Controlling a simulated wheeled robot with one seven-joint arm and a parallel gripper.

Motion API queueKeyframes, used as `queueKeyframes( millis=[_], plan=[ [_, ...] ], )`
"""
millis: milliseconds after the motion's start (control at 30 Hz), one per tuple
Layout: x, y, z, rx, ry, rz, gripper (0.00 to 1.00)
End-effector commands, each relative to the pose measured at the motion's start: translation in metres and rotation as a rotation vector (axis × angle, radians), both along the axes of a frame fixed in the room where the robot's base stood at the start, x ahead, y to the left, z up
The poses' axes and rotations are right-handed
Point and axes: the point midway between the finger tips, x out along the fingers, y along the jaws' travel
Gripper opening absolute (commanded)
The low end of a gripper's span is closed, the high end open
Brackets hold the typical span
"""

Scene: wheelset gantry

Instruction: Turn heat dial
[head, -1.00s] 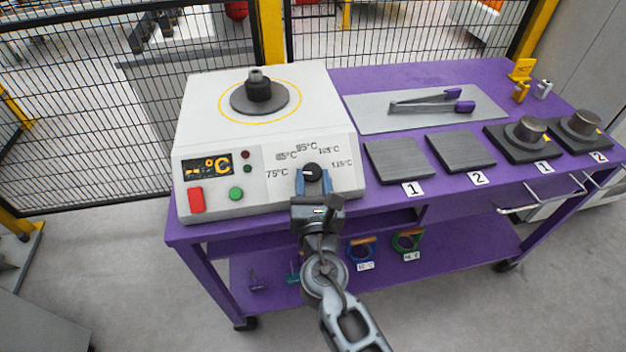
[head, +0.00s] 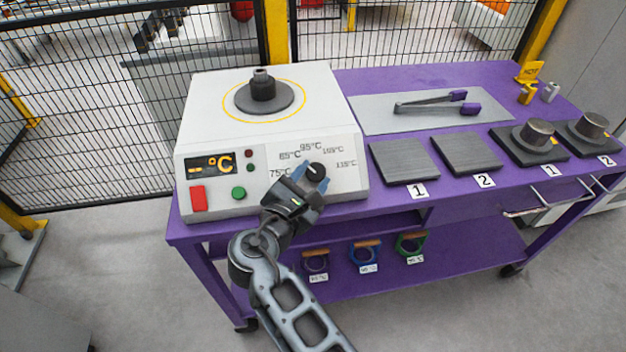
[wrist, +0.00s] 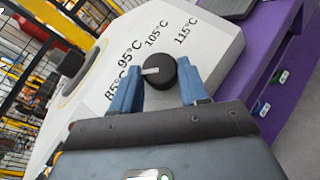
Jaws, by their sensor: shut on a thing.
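The heat dial (head: 316,170) is a black round knob on the sloped front of the white heater (head: 350,150). Temperature marks from 75°C to 115°C or more arc around it. In the wrist view the dial (wrist: 158,71) shows a pale pointer line, directed to the left of that picture, toward the 85°C side. My gripper (head: 311,180) has its blue fingers on either side of the dial and is shut on it. In the wrist view the fingers (wrist: 157,80) flank the knob. The display (head: 209,165) reads dashes and °C.
A red button (head: 198,198) and a green button (head: 239,193) sit left of the dial. A dark spindle (head: 263,90) stands on the heater. Purple cart, numbered plates (head: 404,160) and tongs (head: 437,102) lie to the right.

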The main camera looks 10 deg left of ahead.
Motion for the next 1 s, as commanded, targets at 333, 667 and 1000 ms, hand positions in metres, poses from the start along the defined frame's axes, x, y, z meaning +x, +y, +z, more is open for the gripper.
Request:
queueKeyframes(
  millis=[333,667,1000],
  plan=[
    [0.0039,0.0058,0.0050,0.202,0.058,-0.250,0.14],
    [0.0068,0.0069,0.0078,0.357,0.103,-0.445,0.14],
    [0.0081,0.0072,0.0080,0.438,0.126,-0.546,0.14]
  ],
)
